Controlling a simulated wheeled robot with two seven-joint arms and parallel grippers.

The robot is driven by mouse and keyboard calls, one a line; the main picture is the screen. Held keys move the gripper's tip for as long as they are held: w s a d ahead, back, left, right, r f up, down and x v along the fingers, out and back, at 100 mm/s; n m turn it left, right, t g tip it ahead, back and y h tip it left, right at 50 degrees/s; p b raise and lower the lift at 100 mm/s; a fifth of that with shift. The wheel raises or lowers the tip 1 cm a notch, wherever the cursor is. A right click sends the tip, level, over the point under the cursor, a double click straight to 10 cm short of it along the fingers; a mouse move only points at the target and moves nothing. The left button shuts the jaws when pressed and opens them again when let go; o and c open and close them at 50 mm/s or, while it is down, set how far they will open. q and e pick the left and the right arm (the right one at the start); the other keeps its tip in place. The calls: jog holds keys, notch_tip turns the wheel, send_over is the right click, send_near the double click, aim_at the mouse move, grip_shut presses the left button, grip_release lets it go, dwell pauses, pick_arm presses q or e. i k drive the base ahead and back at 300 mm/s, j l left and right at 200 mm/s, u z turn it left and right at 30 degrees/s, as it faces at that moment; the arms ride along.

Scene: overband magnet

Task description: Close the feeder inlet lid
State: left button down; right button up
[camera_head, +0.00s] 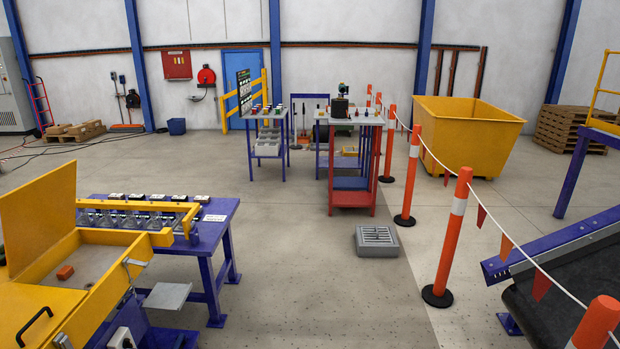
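The feeder (100,237) is a yellow box at the lower left, cut off by the picture's edge. A large flat yellow panel, which looks like its inlet lid (38,218), stands raised at the box's left side. The inlet is open, showing a grey floor (100,262) with a small reddish-brown block (65,272) on it. A black handle (35,326) sits on a yellow surface at the near left. Neither of my grippers is in view.
A blue table (215,232) with a row of jars stands behind the feeder. A grey slotted block (377,241) lies on the floor at centre. Orange posts (450,235) with a rope line the right, before a conveyor (570,270). The floor at centre is mostly clear.

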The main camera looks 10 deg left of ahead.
aim_at(36, 214)
jog(key=i+j+u, duration=0.1)
jog(key=i+u, duration=0.25)
jog(key=i, duration=0.2)
jog(key=i+l+u, duration=0.1)
jog(key=i+u, duration=0.2)
jog(key=i, duration=0.2)
jog(key=i+l+u, duration=0.2)
jog(key=i+u, duration=0.15)
jog(key=i, duration=0.15)
